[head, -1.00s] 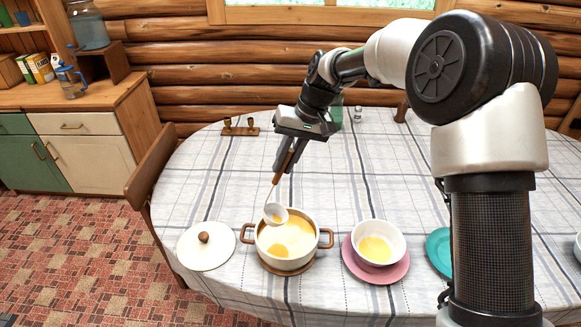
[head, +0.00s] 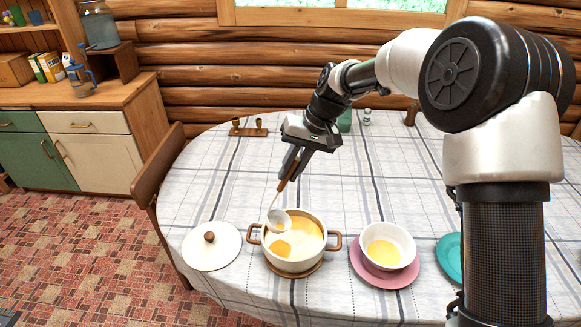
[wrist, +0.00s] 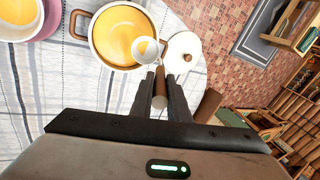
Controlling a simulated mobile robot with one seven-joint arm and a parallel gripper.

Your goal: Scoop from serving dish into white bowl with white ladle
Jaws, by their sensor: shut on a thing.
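The serving dish (head: 292,264) is a white pot with brown side handles, holding yellow-orange soup. It also shows in the wrist view (wrist: 92,36). The white ladle (head: 279,219) has a brown handle and its cup is over the dish's back left part. Whether the cup touches the soup I cannot tell. My gripper (head: 290,170) is shut on the ladle's handle, above and behind the dish. The white bowl (head: 389,233) right of the dish has yellow soup in its bottom.
A pink plate (head: 386,283) is under the white bowl. A white lid (head: 213,255) with a brown knob lies left of the dish. A teal plate (head: 448,262) is at the right, partly hidden by my arm. A wooden candle holder (head: 249,131) stands farther back.

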